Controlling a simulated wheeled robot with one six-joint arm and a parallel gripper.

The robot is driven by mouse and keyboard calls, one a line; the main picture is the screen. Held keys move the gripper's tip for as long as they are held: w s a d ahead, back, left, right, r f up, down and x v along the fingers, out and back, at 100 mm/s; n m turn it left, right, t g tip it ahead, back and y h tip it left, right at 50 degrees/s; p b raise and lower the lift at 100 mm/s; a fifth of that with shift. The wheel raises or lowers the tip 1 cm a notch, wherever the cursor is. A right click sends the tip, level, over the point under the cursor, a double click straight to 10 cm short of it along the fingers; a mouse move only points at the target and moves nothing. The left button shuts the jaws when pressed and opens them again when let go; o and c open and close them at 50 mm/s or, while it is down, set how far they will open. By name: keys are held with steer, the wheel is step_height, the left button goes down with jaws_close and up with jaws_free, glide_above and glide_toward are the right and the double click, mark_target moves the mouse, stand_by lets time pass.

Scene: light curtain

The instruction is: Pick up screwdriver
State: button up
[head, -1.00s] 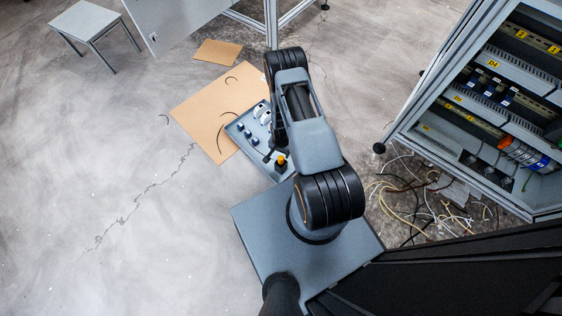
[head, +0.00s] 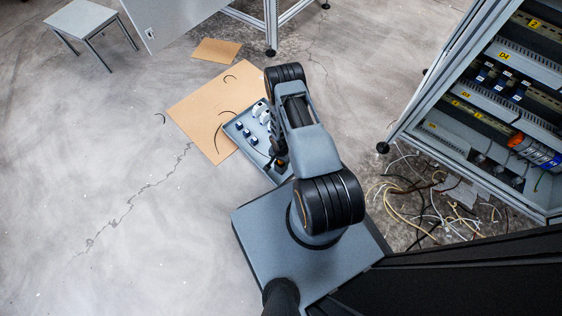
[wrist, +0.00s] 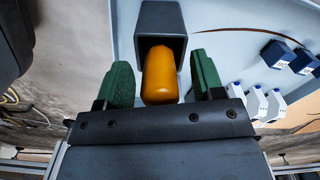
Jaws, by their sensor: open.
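The screwdriver shows in the wrist view as a rounded orange handle (wrist: 161,76) in front of a dark grey square holder (wrist: 162,22). Its shaft is hidden. My gripper (wrist: 162,82) is open, with one green finger on each side of the handle. A narrow gap shows on both sides, and the handle looks ungripped. In the head view my arm covers the gripper and most or all of the screwdriver, beside the blue-grey tray (head: 262,160).
Small blue-and-white parts (wrist: 275,103) and dark blue blocks (wrist: 290,57) sit right of the holder in the wrist view. Cardboard (head: 205,120) lies under the tray. An open electrical cabinet (head: 490,110) and loose cables (head: 425,205) are at the right.

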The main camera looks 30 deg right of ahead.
steer(key=shift+c, duration=0.4)
steer(key=c, duration=1)
step_height(320, 180, up, 10)
steer(key=p, duration=0.7)
steer(key=o, duration=0.4)
jaws_close()
